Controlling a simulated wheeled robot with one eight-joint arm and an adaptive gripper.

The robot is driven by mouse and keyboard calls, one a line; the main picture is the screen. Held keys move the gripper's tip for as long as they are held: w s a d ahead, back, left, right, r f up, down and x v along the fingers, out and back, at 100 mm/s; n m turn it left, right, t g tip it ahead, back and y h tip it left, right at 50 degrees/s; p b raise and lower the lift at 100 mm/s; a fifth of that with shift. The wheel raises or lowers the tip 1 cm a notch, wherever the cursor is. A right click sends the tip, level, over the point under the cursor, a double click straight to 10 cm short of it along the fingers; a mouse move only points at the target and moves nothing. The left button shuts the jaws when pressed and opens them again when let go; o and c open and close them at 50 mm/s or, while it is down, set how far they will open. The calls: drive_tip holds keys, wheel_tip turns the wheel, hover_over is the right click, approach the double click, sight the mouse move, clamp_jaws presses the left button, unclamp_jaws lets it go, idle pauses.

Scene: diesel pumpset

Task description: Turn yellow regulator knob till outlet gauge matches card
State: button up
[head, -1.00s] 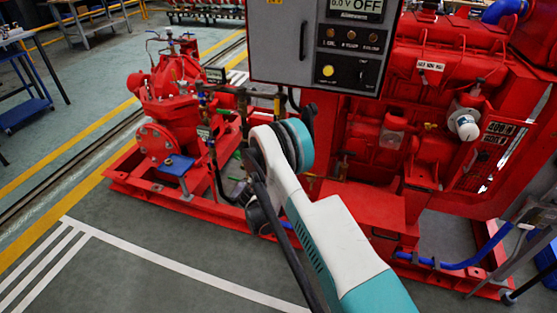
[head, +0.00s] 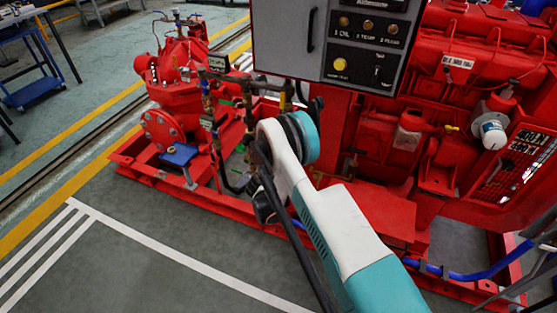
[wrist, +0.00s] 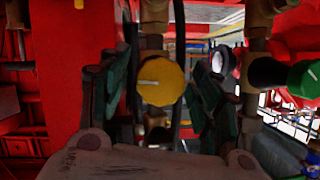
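The yellow regulator knob (wrist: 166,84) is in the middle of the wrist view, with a short pale mark on its face pointing left. My gripper (wrist: 155,92) is open, with one dark finger on each side of the knob. Gaps show between the fingers and the knob, so no grip is visible. A round, pale-faced fitting (wrist: 222,61) right of the knob may be a gauge, seen at a slant; no reading is legible. In the head view my arm hides the gripper and knob. A small dark plate (head: 217,63) stands by the pipework; I cannot tell if it is the card.
A green handle (wrist: 303,79) and brass pipe fittings lie close to the right finger in the wrist view. The red pump (head: 175,85), grey control panel (head: 345,55) and red engine (head: 450,110) surround the arm. Grey floor (head: 150,265) at front left is clear.

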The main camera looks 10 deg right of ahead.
drive_tip(key=c, duration=1.1)
drive_tip(key=shift+a+n+g+h, duration=0.1)
drive_tip(key=shift+n+g+h, duration=0.3)
drive_tip(key=shift+n, duration=0.4)
drive_tip(key=shift+n+g+h, duration=0.4)
drive_tip(key=shift+n+h, duration=0.3)
drive_tip(key=shift+n, duration=0.5)
drive_tip(key=o, duration=1.1)
drive_tip(key=v, duration=1.2)
